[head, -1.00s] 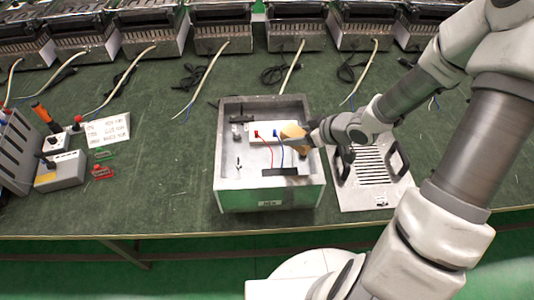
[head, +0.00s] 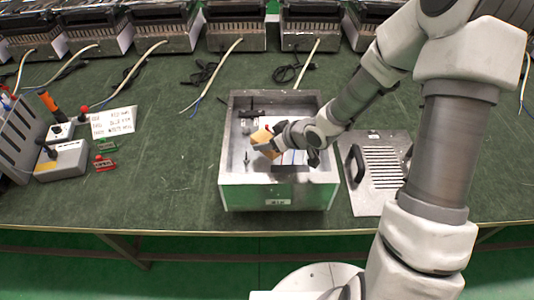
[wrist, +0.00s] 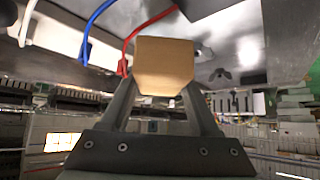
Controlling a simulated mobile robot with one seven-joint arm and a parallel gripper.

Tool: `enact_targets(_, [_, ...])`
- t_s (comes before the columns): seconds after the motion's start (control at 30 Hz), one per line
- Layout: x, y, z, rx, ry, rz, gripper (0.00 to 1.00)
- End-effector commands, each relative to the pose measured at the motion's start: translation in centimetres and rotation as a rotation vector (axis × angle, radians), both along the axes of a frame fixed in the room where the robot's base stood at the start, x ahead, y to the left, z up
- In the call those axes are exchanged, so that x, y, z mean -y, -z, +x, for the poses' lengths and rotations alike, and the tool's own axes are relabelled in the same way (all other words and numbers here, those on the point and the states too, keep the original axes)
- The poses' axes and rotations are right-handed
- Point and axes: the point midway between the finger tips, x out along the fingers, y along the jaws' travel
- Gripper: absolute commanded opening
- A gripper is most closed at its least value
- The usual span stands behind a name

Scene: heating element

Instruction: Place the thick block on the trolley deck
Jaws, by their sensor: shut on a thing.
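My gripper (head: 269,142) is shut on a tan block (head: 261,136) and holds it over the open grey metal box (head: 328,174) on the bench. In the wrist view the block (wrist: 165,65) sits between my two fingertips, its end face toward the camera. I cannot tell from the head view whether the block touches the inside of the box. My gripper and wrist hide part of the box's interior. I cannot make out a trolley deck in either view.
A slotted metal panel with black handles (head: 382,165) lies right of the box. Appliances with loose cables line the back. At left are a grey control box (head: 62,160), a paper label (head: 112,122) and small red and green parts. Green bench surface is clear between these and the box.

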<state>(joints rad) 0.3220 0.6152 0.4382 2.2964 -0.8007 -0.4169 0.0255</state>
Motion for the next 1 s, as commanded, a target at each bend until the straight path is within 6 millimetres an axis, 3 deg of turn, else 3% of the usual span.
enact_targets(0.13, [-0.2, 0.9, 0.0, -0.002, 0.000, 0.000, 0.00])
enact_targets(0.37, [-0.2, 4.1, 0.0, -0.003, -0.001, 0.000, 0.00])
enact_targets(0.77, [-0.2, 4.6, 0.0, -0.001, 0.001, 0.000, 0.00])
enact_targets(0.8, [-0.1, 4.5, 0.0, -0.001, 0.001, 0.000, 0.67])
enact_targets(0.93, [-0.1, 4.4, 0.0, -0.001, 0.001, 0.000, 0.91])
enact_targets(1.0, [-0.1, 4.4, 0.0, -0.001, 0.001, 0.000, 0.92])
